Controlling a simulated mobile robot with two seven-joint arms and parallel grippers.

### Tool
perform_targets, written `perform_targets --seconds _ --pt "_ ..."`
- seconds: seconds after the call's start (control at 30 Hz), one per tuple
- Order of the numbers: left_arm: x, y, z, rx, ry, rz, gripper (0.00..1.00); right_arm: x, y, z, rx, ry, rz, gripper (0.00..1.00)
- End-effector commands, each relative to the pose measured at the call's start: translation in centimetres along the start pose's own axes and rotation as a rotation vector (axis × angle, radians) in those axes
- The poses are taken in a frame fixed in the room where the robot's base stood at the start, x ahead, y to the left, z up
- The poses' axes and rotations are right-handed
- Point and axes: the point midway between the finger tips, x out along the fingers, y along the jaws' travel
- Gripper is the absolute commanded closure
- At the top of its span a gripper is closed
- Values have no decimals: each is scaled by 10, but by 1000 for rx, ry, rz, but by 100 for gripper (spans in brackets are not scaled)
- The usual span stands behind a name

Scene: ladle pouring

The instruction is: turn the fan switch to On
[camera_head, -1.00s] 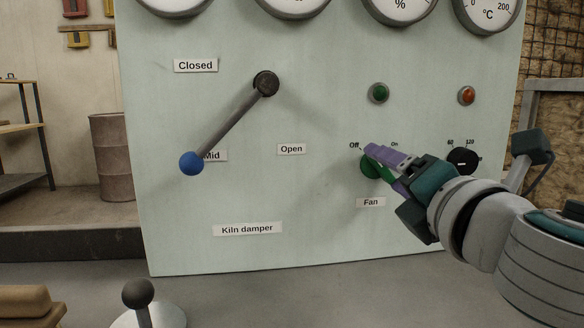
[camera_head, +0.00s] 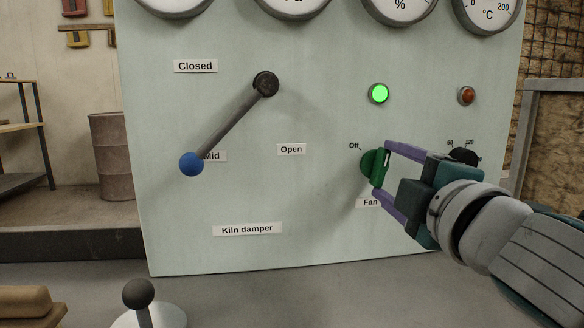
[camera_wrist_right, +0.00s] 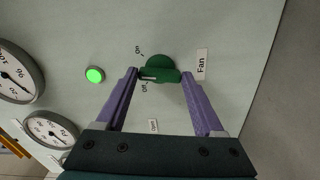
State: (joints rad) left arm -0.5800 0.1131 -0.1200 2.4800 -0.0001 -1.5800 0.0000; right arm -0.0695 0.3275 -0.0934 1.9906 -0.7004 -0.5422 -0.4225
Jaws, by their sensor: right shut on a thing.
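The green fan switch (camera_head: 373,168) is on the pale panel above the "Fan" label, partly hidden by my right gripper. Its grip bar stands nearly upright in the head view. My right gripper (camera_head: 382,168) is shut on the bar, with one purple finger at its upper end and one at its lower end. In the right wrist view the switch (camera_wrist_right: 160,70) sits between both fingertips (camera_wrist_right: 160,75), with a white mark on its bar. The "Off" label shows in the head view; the "On" label is hidden there but shows in the wrist view. My left gripper is not in view.
The green lamp (camera_head: 378,94) above the switch is lit; the red lamp (camera_head: 467,96) is dark. A black dial (camera_head: 463,157) is right of the switch, partly behind my gripper. The damper lever with a blue knob (camera_head: 191,164) points to Mid. Gauges line the panel top.

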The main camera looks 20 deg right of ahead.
Motion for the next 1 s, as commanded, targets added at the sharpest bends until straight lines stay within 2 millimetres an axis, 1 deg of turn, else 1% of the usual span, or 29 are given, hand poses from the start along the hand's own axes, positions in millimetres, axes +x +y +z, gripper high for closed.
perform_targets --seconds 0.2,0.5,0.7,1.0 --pt "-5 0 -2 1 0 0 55 0 0 0 205 -4 -2 86" --pt "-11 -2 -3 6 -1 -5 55 0 -1 0 441 -2 -2 86" --pt "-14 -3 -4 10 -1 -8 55 0 -1 0 544 -2 -1 86" --pt "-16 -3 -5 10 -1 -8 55 0 -2 -1 612 0 -1 86"
